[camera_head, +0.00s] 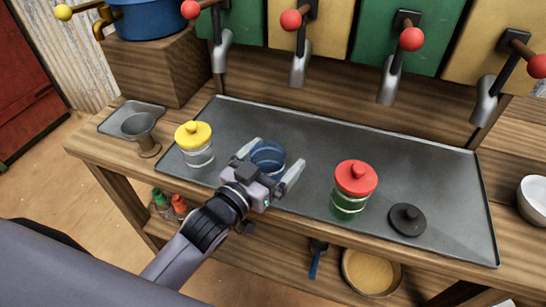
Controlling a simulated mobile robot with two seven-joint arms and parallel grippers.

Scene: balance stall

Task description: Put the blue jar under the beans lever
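The blue jar (268,153) is see-through and lidless. It stands on the grey tray (320,135) in front of the dispensers. My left gripper (273,160) is open, with one finger on each side of the jar; whether a finger touches it I cannot tell. Several levers with red knobs and metal spouts line the back: one at far left (190,9), one left of centre (290,19), one right of centre (411,38) and one at far right (538,66). No label shows which is the beans lever. My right gripper is not in view.
A yellow-lidded jar (196,143) stands left of the gripper. A red-lidded green jar (353,189) and a black lid (408,219) are on the right. A metal cup (140,128) and a white bowl (535,198) flank the tray. The tray's back strip is clear.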

